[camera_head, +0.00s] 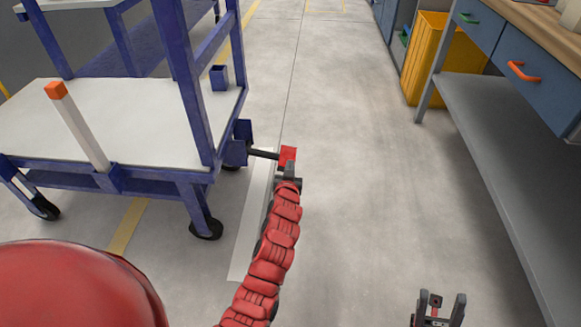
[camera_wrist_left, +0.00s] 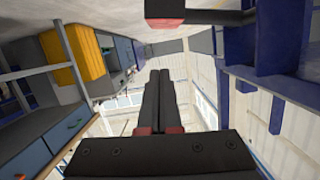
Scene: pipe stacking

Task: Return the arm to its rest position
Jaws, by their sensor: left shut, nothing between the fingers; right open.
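My left arm, with red segmented sleeves, reaches up the middle of the head view. Its dark left gripper (camera_head: 290,172) is at the arm's end, close to the red block on the end of a black bar (camera_head: 264,154) that sticks out from the blue cart. In the left wrist view the left gripper's two black fingers (camera_wrist_left: 160,75) lie together with nothing between them. The black bar (camera_wrist_left: 205,18) with its red end crosses the top of that view. I cannot tell whether gripper and bar touch. My right gripper (camera_head: 441,299) is open and empty at the lower right.
The blue-framed cart (camera_head: 195,95) with white shelf (camera_head: 50,130) stands on casters at left. A white post with an orange top (camera_head: 78,125) rises at its side. A workbench with blue drawers (camera_head: 530,85) and grey lower shelf (camera_head: 490,130) is at right, beside a yellow bin (camera_head: 425,60). Floor between is clear.

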